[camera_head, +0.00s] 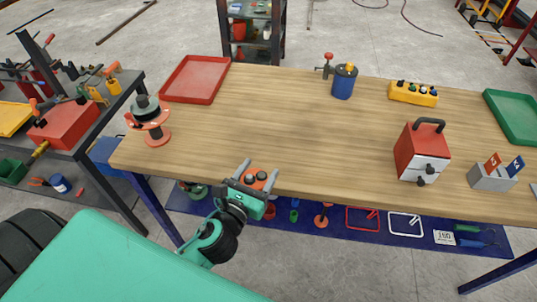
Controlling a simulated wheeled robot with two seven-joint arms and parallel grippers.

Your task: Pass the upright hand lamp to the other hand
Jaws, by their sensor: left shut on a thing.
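My left gripper (255,178) is at the table's front edge, left of the middle, with its two grey fingers pointing away from me. It is shut on a small orange-red thing with dark round parts (255,177), which seems to be the hand lamp. The fingers hide much of it, and I cannot tell whether it is upright. My right gripper is not in view.
The wooden table (300,130) is clear in the middle. It bears a red tray (195,80), a spool (150,122), a blue canister (343,84), a yellow block (413,93), a red-and-white box (421,151), a grey holder (492,179) and a green tray (516,115).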

